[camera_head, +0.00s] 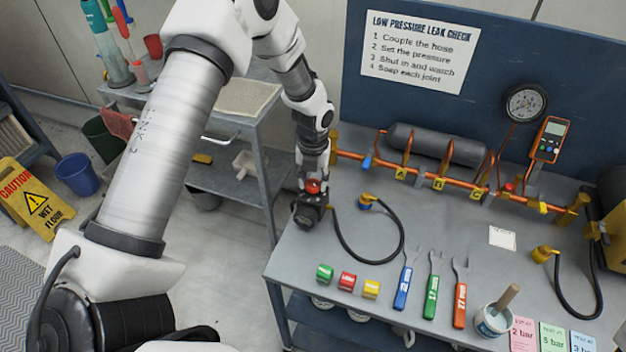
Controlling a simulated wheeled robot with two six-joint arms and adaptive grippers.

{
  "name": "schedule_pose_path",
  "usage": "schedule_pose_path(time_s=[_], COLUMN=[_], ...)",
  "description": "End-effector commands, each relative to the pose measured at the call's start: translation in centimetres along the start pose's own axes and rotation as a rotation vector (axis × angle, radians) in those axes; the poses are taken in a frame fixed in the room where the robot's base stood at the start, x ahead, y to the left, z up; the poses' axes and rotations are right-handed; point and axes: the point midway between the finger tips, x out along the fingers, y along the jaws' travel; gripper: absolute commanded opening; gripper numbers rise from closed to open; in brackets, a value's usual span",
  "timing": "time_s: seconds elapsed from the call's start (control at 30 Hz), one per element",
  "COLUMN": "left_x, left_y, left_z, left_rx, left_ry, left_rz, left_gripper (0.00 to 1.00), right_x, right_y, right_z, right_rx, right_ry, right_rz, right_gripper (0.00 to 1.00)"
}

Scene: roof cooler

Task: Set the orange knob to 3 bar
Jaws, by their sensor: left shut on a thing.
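The orange knob (313,187) shows as a small orange-red patch at the left end of the workbench. It sits on top of a dark regulator-like body (306,212) near the bench's left edge. My left gripper (314,180) comes down on it from above and is shut on it. The fingers hide most of the knob, and its setting cannot be read. Three cards stand at the front right: a pink 2 bar card (522,335), a green 5 bar card (552,338) and a blue 3 bar card (582,342). My right gripper is not in view.
Copper pipework (440,182) with a round gauge (525,103) runs along the back. Several wrenches (432,285) and coloured blocks (347,281) lie in front.

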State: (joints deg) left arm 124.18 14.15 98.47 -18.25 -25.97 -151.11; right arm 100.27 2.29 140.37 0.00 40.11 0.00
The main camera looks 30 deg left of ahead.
Motion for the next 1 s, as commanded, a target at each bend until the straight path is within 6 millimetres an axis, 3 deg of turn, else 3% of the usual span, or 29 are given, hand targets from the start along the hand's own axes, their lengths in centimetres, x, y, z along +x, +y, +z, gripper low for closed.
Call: schedule_pose_path(time_s=[0.3,0.83,0.87,0.9,0.93,1.0], left_x=[0.38,0.37,0.37,0.37,0.35,0.28], left_y=[0.12,0.12,0.12,0.12,0.11,0.09], left_z=[-0.42,-0.43,-0.43,-0.42,-0.39,-0.30], left_rx=[0.140,0.168,0.168,0.168,0.168,0.168], left_ry=[0.012,0.013,0.013,0.012,0.011,0.009], left_rz=[0.003,0.003,0.003,0.003,0.003,0.002], left_gripper=[0.05,0.05,0.44,0.58,0.66,0.66], right_x=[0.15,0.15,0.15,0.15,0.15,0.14], right_y=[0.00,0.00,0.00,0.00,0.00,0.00], right_z=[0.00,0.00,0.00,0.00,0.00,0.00], right_rx=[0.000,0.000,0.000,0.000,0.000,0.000], right_ry=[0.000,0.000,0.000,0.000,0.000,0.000], right_rz=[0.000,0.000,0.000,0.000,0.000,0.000], right_gripper=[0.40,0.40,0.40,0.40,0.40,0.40])
